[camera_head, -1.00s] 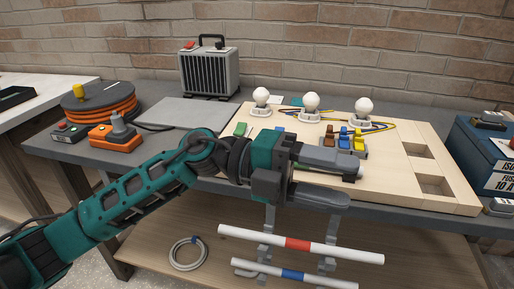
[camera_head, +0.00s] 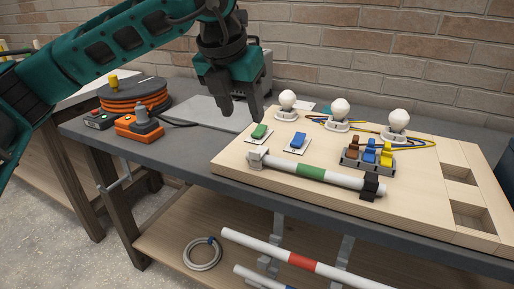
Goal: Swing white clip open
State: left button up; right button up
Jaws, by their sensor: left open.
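The white clip (camera_head: 257,158) is at the left end of a white tube with a green band (camera_head: 312,173), which lies on the pale wooden board (camera_head: 228,163). The clip is small here, and I cannot tell whether its latch is closed. A black clip (camera_head: 371,188) is around the tube's right end. My left gripper (camera_head: 242,116) points down with its fingers apart and empty. It is above and slightly left of the white clip, near the board's back left edge. My right gripper is not in view.
Green (camera_head: 259,131) and blue (camera_head: 298,141) switches sit just behind the tube. Three bulbs (camera_head: 340,108) stand at the back, and coloured lever connectors (camera_head: 368,153) sit at right. An orange cable reel (camera_head: 134,97) is at left. Another tube with a red band (camera_head: 303,262) is below the board.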

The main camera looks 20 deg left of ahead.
aim_at(254, 151)
pick_arm(q)
jog(key=x, duration=1.2)
jog(key=shift+s+d+b, duration=0.1)
jog(key=shift+b, duration=0.2)
grip_shut()
